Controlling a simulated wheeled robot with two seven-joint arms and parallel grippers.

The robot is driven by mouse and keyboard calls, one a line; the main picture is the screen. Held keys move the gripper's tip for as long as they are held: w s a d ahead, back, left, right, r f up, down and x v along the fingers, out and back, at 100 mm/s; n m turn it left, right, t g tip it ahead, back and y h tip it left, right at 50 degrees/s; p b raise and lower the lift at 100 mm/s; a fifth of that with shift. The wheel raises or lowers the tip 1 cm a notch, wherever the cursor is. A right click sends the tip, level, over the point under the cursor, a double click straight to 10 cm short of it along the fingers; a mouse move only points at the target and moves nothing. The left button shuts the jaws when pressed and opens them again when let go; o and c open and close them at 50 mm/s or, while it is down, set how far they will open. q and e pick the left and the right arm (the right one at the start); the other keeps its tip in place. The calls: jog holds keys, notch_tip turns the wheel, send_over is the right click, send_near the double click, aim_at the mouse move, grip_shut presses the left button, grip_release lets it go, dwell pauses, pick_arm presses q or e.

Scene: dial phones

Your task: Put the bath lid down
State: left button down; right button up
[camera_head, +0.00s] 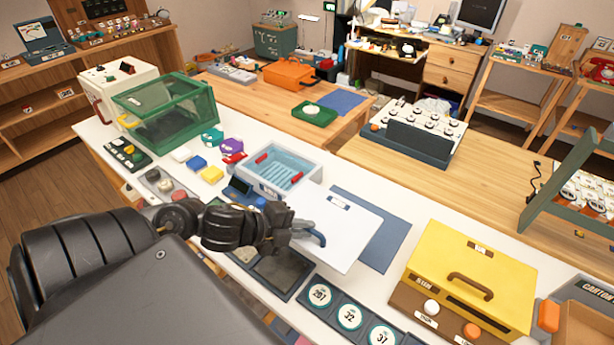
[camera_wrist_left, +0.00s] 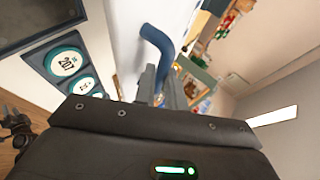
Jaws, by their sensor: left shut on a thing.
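The bath lid (camera_head: 350,225) is a white slab with a blue handle (camera_head: 315,236). My left gripper (camera_head: 302,230) is shut on that handle. The lid appears tilted and overlaps the dark blue mat (camera_head: 391,245) in the head view; I cannot tell whether it touches the mat. In the left wrist view the handle (camera_wrist_left: 160,42) rises from between the fingers (camera_wrist_left: 160,85), with the white lid (camera_wrist_left: 125,35) behind it. The bath (camera_head: 283,168), a pale tub with red grips and blue water, stands open behind the gripper. My right gripper is not in view.
A yellow box (camera_head: 468,275) with a brown handle stands to the right. Numbered tiles (camera_head: 350,316) and a dark panel (camera_head: 274,272) lie along the front edge. A green clear-sided case (camera_head: 165,110) and coloured blocks (camera_head: 211,174) are to the left. Part of the mat is bare.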

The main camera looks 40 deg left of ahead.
pick_arm(q)
jog(key=w+d+r+m+g+h, duration=0.1)
jog(key=w+d, duration=0.1)
jog(key=w+d+r+m+g+h+b, duration=0.1)
jog(key=w+d+m, duration=0.1)
jog(key=w+d+r+m+g+h, duration=0.1)
jog(key=w+d+r+m+h, duration=0.1)
jog(key=d, duration=0.1)
jog(key=shift+w+d, duration=0.1)
jog(key=shift+w+d+r+m+g+h+b, duration=0.25)
jog(key=shift+r+m+g+h+b, duration=0.1)
jog(key=shift+m, duration=0.15)
